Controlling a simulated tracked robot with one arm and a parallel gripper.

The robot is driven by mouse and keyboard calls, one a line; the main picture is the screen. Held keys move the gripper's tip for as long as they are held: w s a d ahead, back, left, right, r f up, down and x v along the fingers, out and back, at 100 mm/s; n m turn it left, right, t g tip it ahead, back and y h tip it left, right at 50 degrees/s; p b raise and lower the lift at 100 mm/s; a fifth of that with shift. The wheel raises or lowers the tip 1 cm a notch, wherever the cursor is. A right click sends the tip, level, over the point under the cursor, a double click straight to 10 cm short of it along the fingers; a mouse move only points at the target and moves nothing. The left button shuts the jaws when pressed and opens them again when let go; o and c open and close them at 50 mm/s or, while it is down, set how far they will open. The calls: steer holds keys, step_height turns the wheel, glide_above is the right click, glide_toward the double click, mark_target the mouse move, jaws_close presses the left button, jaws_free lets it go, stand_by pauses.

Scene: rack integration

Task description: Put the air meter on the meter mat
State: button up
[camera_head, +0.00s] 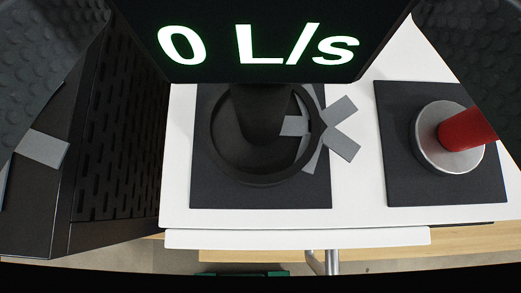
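The air meter (260,68) is black, with a lit display reading "0 L/s" at the top of the camera view. Its dark stem runs down to a black ring (216,150). The ring appears over the dark square mat (210,197) on the white surface. I cannot tell whether the ring touches the mat or hangs above it. The textured dark fingers of my gripper (261,12) show in both upper corners. They flank the display closely, with no clear gap, and seem shut on the meter. The fingertips are not clearly visible.
A second dark mat (398,185) at right bears a silver disc (430,155) with a red handle (467,129). A black slotted box (120,150) stands at left. The white surface (300,219) ends below the mats.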

steer(key=v, duration=1)
steer(key=shift+s, duration=0.35)
steer(key=shift+r, duration=0.1)
steer(key=s+a+r+t, duration=0.1)
steer(key=s+a+r, duration=0.1)
steer(key=a+r, duration=0.3)
steer(key=s+a+r+t, duration=0.1)
steer(key=s+a+r, duration=0.2)
steer(key=r, duration=0.9)
steer(key=shift+a+r+b, duration=0.35)
steer(key=shift+a, duration=0.7)
